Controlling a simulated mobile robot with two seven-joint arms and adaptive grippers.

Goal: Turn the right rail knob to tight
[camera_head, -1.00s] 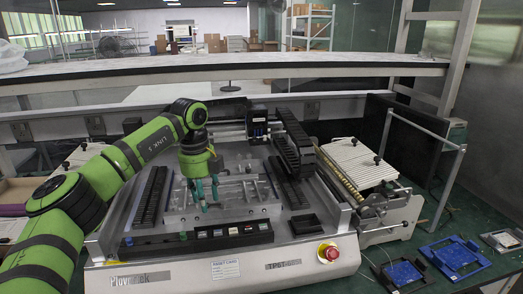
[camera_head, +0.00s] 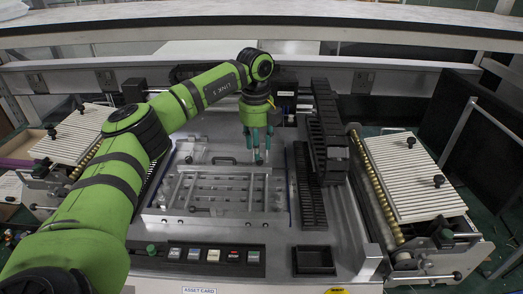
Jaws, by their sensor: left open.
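My left gripper (camera_head: 257,160) has teal fingers pointing down and is open. It is over the rear right part of a clear and metal fixture (camera_head: 222,214), at the upper end of the fixture's right rail (camera_head: 267,192). A small dark part shows between the fingertips; it may be the right rail knob, but it is too small to tell whether the fingers touch it or how it is turned. The fixture's left rail (camera_head: 176,192) stands clear of the gripper. My right gripper is not in view.
A row of buttons (camera_head: 212,255) and a black square tray (camera_head: 315,261) lie at the machine's front. A black cable chain (camera_head: 328,130) stands right of the gripper. Ribbed white feeders with black knobs flank the machine, one at right (camera_head: 400,175).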

